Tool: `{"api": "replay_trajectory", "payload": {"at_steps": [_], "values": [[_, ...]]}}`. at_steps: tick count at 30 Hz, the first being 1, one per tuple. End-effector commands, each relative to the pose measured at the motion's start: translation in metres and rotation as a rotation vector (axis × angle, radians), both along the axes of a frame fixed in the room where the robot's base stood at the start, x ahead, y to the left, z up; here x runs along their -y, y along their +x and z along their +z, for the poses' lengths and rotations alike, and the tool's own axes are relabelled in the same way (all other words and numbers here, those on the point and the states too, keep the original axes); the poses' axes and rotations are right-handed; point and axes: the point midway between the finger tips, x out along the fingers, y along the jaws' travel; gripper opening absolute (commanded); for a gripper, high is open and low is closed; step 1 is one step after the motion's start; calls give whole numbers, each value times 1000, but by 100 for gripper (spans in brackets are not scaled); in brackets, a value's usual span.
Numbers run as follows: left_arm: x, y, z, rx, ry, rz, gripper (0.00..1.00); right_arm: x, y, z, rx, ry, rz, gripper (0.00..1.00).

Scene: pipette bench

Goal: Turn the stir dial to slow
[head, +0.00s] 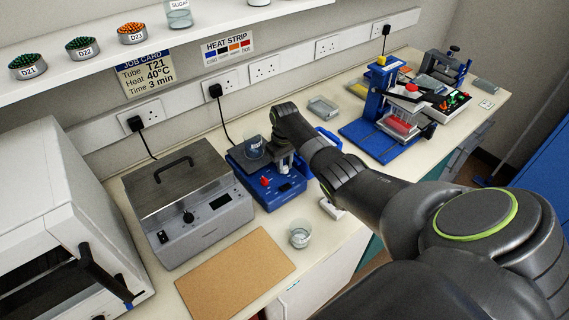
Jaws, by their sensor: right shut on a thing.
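The blue stirrer (284,197) stands on the bench in the middle, with a red knob (265,181) and a small dark panel on its front. A glass beaker (254,147) with bluish contents stands on its left rear part. My right gripper (285,165) points down at the stirrer, right of the beaker. It is shut on a small part there, apparently the stir dial, which the fingers and wrist largely hide. The dial's setting cannot be read. My left gripper is not in view.
A grey heating bath (190,205) with a lidded top stands left of the stirrer. A small glass cup (300,234) and a brown board (235,275) lie in front. A blue press stand (375,140) is at the right. A shelf (95,62) with dishes overhangs the back.

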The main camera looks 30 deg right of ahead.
Motion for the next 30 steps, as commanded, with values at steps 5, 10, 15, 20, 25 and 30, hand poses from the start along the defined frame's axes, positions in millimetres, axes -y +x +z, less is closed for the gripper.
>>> {"api": "replay_trajectory", "payload": {"at_steps": [5,10,15,20,25,30], "values": [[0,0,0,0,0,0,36,1,1,1,2,-2,1,25],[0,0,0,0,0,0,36,0,1,1,2,-1,1,44],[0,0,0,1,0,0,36,0,0,0,1,-1,1,44],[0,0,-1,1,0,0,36,0,1,2,2,0,1,44],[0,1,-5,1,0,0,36,1,1,15,5,-1,0,44],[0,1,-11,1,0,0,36,1,2,44,7,-2,2,44]]}}
